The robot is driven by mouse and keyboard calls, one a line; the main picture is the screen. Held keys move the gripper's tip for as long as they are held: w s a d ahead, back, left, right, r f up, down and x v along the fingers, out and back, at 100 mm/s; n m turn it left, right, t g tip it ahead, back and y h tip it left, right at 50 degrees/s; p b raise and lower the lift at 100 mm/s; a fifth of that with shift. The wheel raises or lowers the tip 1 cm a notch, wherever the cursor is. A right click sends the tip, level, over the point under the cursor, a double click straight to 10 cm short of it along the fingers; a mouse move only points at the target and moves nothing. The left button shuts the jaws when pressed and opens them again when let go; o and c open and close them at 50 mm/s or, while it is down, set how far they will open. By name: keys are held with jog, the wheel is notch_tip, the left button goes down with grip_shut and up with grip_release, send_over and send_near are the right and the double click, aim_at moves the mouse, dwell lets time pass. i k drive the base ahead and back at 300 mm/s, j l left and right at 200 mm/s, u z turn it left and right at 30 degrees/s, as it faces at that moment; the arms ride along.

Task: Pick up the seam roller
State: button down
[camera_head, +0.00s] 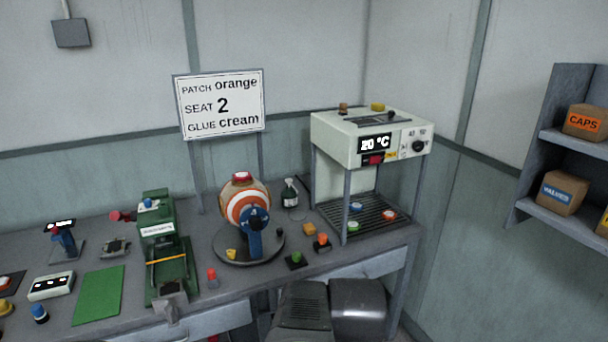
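I cannot surely tell which item is the seam roller. A small red tool (122,215) lies at the back left of the grey workbench (215,300), beside a green machine (160,240); it could be the roller, but it is too small to be certain. A small red-topped item (212,277) stands right of the green machine near the front edge. An orange, white and tan ball (236,200) sits on a round dark base with a blue part in front of it. My gripper is not recognisable in this view.
A cream press (345,140) reading 20 °C stands at the right over a slatted tray with coloured discs. A sign (221,104) reads patch orange, seat 2, glue cream. A green mat (99,295) lies front left. A shelf (568,140) with boxes hangs at right.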

aim_at(322, 245)
jog(key=i+u, duration=0.1)
jog(key=i, duration=1.2)
